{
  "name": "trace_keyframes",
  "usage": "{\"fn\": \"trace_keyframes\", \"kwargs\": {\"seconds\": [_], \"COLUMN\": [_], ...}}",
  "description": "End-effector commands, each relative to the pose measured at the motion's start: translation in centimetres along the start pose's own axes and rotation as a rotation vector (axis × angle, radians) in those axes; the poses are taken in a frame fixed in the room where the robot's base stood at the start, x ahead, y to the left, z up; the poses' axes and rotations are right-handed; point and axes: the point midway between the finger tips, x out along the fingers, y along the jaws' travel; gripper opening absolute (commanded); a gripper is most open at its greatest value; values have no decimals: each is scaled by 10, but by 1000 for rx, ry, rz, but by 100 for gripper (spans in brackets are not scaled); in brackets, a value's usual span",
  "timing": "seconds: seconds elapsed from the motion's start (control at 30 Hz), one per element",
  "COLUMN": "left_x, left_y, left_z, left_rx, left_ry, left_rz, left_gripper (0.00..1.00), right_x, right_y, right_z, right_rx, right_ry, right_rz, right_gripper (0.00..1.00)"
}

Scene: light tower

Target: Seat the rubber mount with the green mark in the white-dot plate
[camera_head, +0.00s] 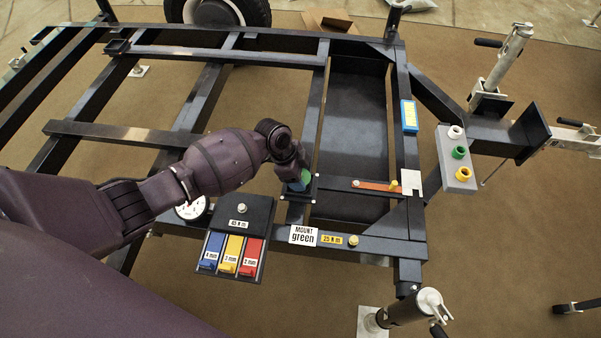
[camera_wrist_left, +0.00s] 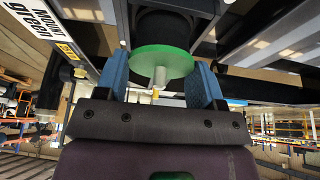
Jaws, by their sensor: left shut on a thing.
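The rubber mount is a black cylinder with a green disc face (camera_wrist_left: 160,62) and a metal stud at its centre. My left gripper (camera_wrist_left: 165,82) is shut on it, one blue finger on each side. In the head view the green edge (camera_head: 307,174) shows beside my left gripper (camera_head: 299,182), low over a small dark plate (camera_head: 312,190) on the frame's crossbeam. My wrist hides most of the mount and part of this plate. I cannot tell whether the mount touches the plate or sits in it, nor make out a white dot. My right gripper is not in view.
A "MOUNT green" card (camera_head: 303,236) lies on the front rail. A tool tray (camera_head: 240,222) with blue, yellow and red pieces is left of it. A grey block (camera_head: 456,160) holds white, green and yellow rings at right. An orange strip (camera_head: 375,187) lies right of the plate.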

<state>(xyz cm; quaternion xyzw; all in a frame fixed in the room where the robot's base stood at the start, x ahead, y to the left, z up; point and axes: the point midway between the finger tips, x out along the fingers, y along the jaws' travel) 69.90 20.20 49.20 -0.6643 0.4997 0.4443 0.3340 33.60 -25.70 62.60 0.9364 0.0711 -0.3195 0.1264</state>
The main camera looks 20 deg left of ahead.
Motion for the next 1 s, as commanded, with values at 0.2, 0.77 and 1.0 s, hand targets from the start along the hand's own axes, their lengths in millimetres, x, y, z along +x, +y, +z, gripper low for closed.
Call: {"fn": "trace_keyframes", "kwargs": {"seconds": [0.2,0.77,1.0], "left_x": [2,-3,-43], "left_y": [0,-1,-4], "left_z": [0,-2,-4], "left_rx": [0,1,5], "left_ry": [0,1,2], "left_rz": [-1,-3,-11], "left_gripper": [32,88,88], "right_x": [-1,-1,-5], "right_y": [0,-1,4], "right_z": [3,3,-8], "right_rx": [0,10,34], "right_ry": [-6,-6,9], "right_rz": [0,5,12], "right_gripper": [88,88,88]}}
